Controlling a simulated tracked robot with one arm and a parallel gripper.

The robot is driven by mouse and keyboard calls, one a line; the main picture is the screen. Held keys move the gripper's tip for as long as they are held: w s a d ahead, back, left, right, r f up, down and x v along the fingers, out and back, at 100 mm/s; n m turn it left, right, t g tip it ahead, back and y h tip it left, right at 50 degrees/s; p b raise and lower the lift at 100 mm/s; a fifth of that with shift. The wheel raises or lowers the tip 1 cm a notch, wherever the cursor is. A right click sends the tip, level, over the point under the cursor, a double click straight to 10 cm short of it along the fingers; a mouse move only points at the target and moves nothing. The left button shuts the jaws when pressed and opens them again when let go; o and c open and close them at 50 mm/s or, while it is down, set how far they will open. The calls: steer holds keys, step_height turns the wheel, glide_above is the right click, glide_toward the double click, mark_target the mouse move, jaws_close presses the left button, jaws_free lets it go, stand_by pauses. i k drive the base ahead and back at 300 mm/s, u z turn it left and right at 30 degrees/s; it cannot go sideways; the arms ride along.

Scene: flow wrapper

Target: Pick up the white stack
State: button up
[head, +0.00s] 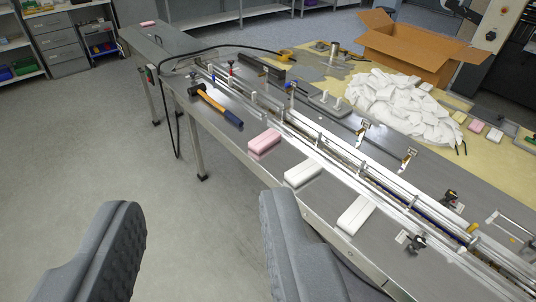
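My gripper (198,202) shows at the bottom with its two grey padded fingers wide apart and nothing between them but floor. Two white stacks lie on the near strip of the metal table: one white stack (304,173) in the middle, and another white stack (356,213) closer to me and to the right. Both are up and to the right of my gripper and apart from it. The right finger overlaps the table's near edge in the picture. A pink stack (265,141) lies farther along the same strip.
A hammer (216,104) lies farther along the table. Metal rails (330,145) run lengthwise behind the stacks. A heap of white packets (405,106) and an open cardboard box (415,47) are at the back right. The floor (100,150) at left is clear.

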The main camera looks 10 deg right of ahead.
mark_target(300, 173)
steer(key=i, duration=1.5)
steer(key=z, duration=0.7)
